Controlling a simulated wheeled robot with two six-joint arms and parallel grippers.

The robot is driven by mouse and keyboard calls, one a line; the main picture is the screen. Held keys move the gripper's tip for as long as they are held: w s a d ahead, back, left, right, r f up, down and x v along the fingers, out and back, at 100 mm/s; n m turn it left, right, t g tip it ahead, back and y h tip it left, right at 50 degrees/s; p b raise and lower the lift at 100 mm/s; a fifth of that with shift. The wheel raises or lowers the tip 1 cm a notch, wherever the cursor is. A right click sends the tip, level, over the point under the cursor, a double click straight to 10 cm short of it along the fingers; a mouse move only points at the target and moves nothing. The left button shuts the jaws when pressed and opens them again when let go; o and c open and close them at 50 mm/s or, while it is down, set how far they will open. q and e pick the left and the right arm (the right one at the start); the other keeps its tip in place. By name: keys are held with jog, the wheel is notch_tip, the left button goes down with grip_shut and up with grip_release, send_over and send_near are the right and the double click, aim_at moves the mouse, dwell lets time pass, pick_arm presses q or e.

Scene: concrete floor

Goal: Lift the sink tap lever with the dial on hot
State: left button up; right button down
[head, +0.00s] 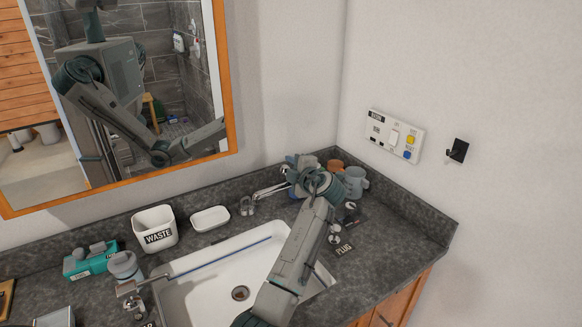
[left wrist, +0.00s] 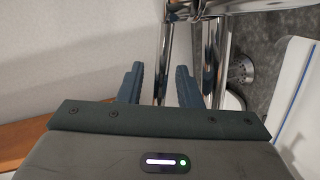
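The chrome tap (head: 270,190) stands behind the white sink (head: 205,290), partly hidden by my left arm. Its chrome tubes also show in the left wrist view (left wrist: 210,55). My left gripper (head: 299,167) is at the tap, over the back of the counter. In the left wrist view its two dark fingers (left wrist: 160,68) are apart, with a chrome tube behind the gap; I cannot tell whether they touch it. A small chrome fitting (head: 248,206) stands left of the tap; I cannot tell whether it is the dial. No hot marking is readable. My right gripper is out of view.
A white WASTE bin (head: 155,228) and a white dish (head: 210,218) stand left of the tap. Mugs (head: 355,182) crowd close to the right of my gripper. A chrome knob (head: 334,238) sits by the PLUG label. A switch panel (head: 394,134) and a hook (head: 457,150) are on the wall.

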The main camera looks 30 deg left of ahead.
pick_arm(q)
grip_shut()
jog(key=r+m+b, duration=0.1)
jog(key=b, duration=0.1)
jog(key=w+r+m+g+b, duration=0.1)
jog(key=m+b, duration=0.1)
jog(key=r+m+y+b, duration=0.1)
jog(key=b, duration=0.1)
jog(key=shift+w+d+r+g+b, duration=0.15)
jog(key=shift+d+g+b, duration=0.15)
jog(key=shift+d, duration=0.1)
grip_release()
jog(key=shift+d, duration=0.1)
